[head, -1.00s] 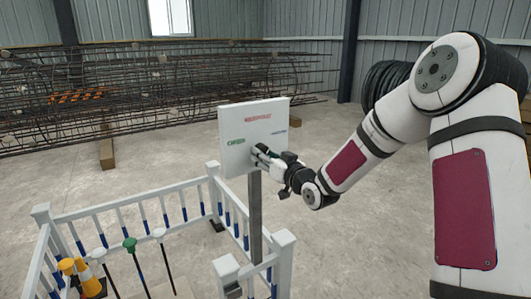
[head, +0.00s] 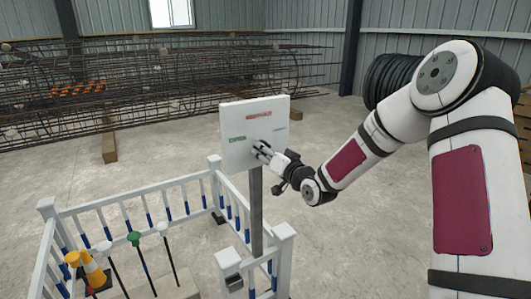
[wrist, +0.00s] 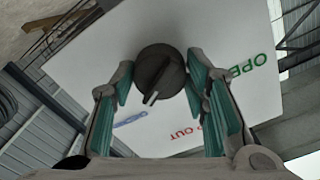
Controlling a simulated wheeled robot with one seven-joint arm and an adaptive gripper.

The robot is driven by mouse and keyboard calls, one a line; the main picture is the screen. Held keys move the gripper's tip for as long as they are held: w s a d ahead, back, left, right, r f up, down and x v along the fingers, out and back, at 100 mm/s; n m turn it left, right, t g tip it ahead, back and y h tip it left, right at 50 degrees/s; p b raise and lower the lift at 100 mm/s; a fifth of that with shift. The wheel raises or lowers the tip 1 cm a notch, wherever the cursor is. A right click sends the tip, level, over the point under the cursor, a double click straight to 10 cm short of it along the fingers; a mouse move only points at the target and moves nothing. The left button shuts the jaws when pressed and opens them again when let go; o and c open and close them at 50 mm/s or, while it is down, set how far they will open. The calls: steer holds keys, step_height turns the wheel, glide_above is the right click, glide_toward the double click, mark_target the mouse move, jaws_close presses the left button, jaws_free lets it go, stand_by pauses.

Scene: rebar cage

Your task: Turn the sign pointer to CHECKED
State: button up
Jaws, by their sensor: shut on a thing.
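The white sign board (head: 238,142) stands on a grey post, with a red label on top, a green label at left and a blue label at right. In the wrist view the board appears roughly upside down, with green OPEN (wrist: 252,66) at right, red lettering ending in OUT (wrist: 186,134) below and a blue label (wrist: 130,120) at lower left. The dark round pointer knob (wrist: 160,66) has a white mark directed down-left, between the blue and red labels. My gripper (head: 262,151) is at the board's lower right, its teal-padded fingers shut on the knob from both sides.
A white railing (head: 130,198) with blue-marked bars surrounds the post's left side. Rebar cages (head: 120,85) lie behind.

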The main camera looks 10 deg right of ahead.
steer(key=o, duration=1.1)
steer(key=shift+o, duration=0.2)
steer(key=shift+s, duration=0.1)
steer(key=v, duration=1.2)
